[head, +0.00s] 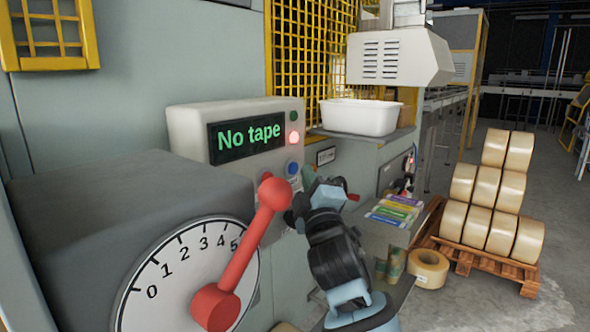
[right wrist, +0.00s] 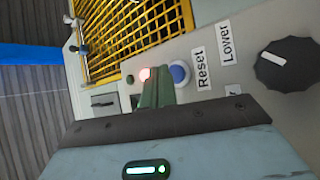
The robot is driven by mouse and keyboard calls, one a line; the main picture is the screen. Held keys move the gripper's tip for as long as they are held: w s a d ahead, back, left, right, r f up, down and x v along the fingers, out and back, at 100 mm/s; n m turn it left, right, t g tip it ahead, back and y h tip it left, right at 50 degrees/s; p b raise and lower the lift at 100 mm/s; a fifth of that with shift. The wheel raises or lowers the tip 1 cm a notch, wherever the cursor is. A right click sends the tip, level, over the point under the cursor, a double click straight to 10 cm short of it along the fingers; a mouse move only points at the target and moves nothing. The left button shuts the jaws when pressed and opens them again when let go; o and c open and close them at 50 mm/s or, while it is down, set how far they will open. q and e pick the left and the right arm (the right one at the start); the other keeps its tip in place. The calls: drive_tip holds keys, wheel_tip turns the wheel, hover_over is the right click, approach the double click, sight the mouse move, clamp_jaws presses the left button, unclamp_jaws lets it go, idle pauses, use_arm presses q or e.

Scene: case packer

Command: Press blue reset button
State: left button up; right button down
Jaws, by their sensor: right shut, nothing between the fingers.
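The blue reset button (head: 292,167) is on the front of the grey control box, below a lit red lamp (head: 293,137) and the "No tape" display (head: 248,137). In the right wrist view, the blue button (right wrist: 180,73) is beside the "Reset" label (right wrist: 200,68). My right gripper (head: 308,177) is just right of and slightly below the button in the head view. Its shut green fingers (right wrist: 156,88) show in the right wrist view beside the button, partly overlapping it and the red lamp. I cannot tell whether they touch the panel. My left gripper is out of view.
A red lever (head: 244,252) on a numbered dial stands in front, close to my right gripper. A black knob (right wrist: 287,65) is near the "Lower" label. A white bin (head: 360,117) sits on a shelf to the right. Tape rolls (head: 490,205) are stacked on a pallet.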

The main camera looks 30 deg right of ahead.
drive_tip(key=shift+w+a, duration=0.1)
drive_tip(key=shift+w, duration=0.05)
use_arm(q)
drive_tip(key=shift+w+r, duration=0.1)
use_arm(e)
drive_tip(key=shift+w+a, duration=0.1)
drive_tip(key=shift+w, duration=0.15)
drive_tip(key=shift+w+a, duration=0.15)
drive_tip(key=shift+w, duration=0.25)
idle(0.8)
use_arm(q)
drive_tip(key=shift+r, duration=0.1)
use_arm(e)
drive_tip(key=shift+s, duration=0.1)
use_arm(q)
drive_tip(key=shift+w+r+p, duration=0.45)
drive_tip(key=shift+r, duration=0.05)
use_arm(e)
drive_tip(key=shift+s+d, duration=0.3)
drive_tip(key=shift+s, duration=0.4)
